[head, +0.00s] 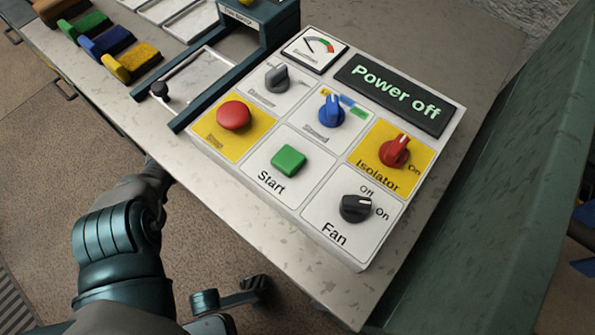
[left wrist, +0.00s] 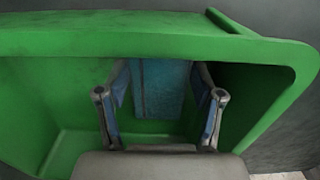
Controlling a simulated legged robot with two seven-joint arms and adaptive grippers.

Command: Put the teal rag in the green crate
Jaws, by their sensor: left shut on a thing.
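In the left wrist view the green crate (left wrist: 70,45) fills most of the picture, with its rim across the top and its inner walls and floor below. My left gripper (left wrist: 162,78) is inside the crate's outline, its two fingers pointing toward the far wall. It is shut on the teal rag (left wrist: 160,98), which shows as a blue-teal cloth between the fingers. I cannot tell whether the rag touches the crate floor. In the head view neither the rag nor the crate shows. My right gripper is not in view.
In the head view a control panel (head: 282,187) stands on the bench (head: 240,208), its display reading "Power off". A green slanted surface (head: 500,200) borders the right.

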